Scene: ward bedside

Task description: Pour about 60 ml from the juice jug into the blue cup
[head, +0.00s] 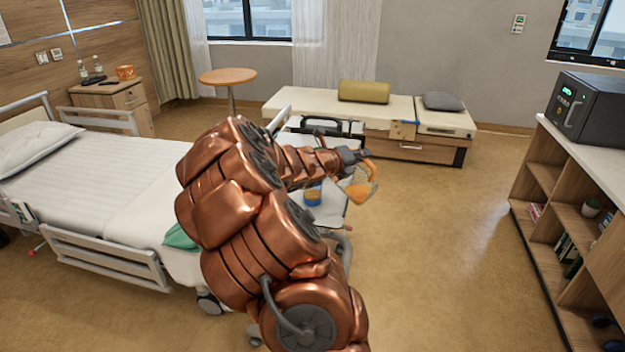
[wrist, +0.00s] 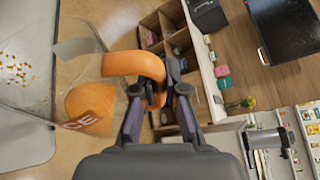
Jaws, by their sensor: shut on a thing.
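The clear juice jug (head: 357,190) hangs tilted from my gripper (head: 352,156) in the head view, with orange juice inside. In the wrist view my gripper (wrist: 157,92) is shut on the jug's orange handle (wrist: 120,63). The jug's see-through body and part of its lettered label (wrist: 88,119) show to the left. The blue cup (head: 313,197) stands upright on the white table, left of the jug and partly behind my arm. Orange shows at the cup, but its level is unclear. The cup cannot be made out in the wrist view.
The white table (head: 330,215) is mostly behind my arm. Small orange specks (wrist: 15,68) show over a pale surface in the wrist view. A bed (head: 100,190) is at left, a bench (head: 300,105) behind, and a shelf unit (head: 560,190) at right. Floor between is clear.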

